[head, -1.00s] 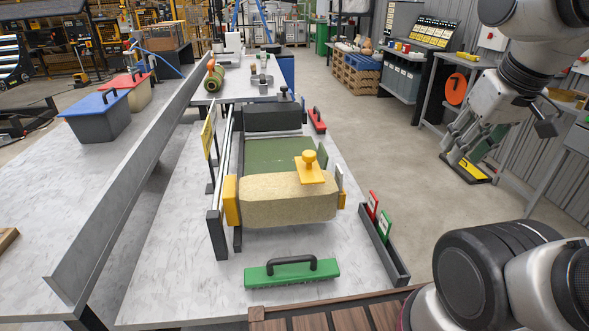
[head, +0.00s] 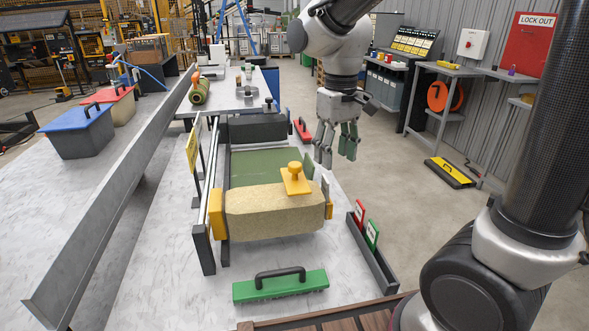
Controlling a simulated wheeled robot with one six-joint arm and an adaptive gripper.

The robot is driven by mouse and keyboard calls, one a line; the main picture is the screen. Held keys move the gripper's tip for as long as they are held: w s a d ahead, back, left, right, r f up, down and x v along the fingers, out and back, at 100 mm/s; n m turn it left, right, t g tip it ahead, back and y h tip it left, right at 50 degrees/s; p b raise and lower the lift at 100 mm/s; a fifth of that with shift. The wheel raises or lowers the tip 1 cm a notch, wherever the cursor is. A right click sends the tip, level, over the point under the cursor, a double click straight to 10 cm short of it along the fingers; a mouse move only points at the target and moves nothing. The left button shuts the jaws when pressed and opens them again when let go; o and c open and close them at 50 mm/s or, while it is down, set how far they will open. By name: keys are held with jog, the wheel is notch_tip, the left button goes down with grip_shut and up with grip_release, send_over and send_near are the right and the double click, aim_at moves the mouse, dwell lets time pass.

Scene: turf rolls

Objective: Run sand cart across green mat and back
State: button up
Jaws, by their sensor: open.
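The sand cart (head: 272,212) is a sand-coloured block with yellow end pieces. It sits at the near end of the green mat (head: 262,164), and a yellow knob handle (head: 294,178) stands on its top plate. The mat runs away from the cart to a dark block (head: 256,127) at its far end. The cart hides the mat's near part. My gripper (head: 336,143) is open and empty, fingers pointing down. It appears above and to the right of the yellow handle, apart from it.
A green brush (head: 280,286) lies in front of the cart, and a red-handled tool (head: 302,129) lies beside the far block. A dark tray (head: 372,254) with red and green cards is at the right edge. A long metal rail (head: 120,190) runs along the left.

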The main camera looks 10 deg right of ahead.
aim_at(295, 164)
jog(key=shift+g, duration=0.3)
jog(key=w+a, duration=0.1)
jog(key=a, duration=0.1)
jog(key=w+a+f, duration=0.1)
jog(key=w+a, duration=0.1)
jog(key=w+a+f, duration=0.1)
jog(key=w+a, duration=0.1)
jog(key=shift+w+a+r, duration=0.25)
jog(key=shift+w+a, duration=0.15)
jog(key=shift+w, duration=0.2)
jog(key=shift+w+a+r, duration=0.25)
jog(key=shift+w+a, duration=0.1)
jog(key=shift+w, duration=0.2)
jog(key=shift+w+a+r+m, duration=0.1)
jog(key=shift+w+r+m, duration=0.1)
jog(key=shift+r+m, duration=0.25)
jog(key=shift+s+f, duration=0.1)
jog(key=shift+f, duration=0.35)
notch_tip(295, 164, down, 7)
grip_shut()
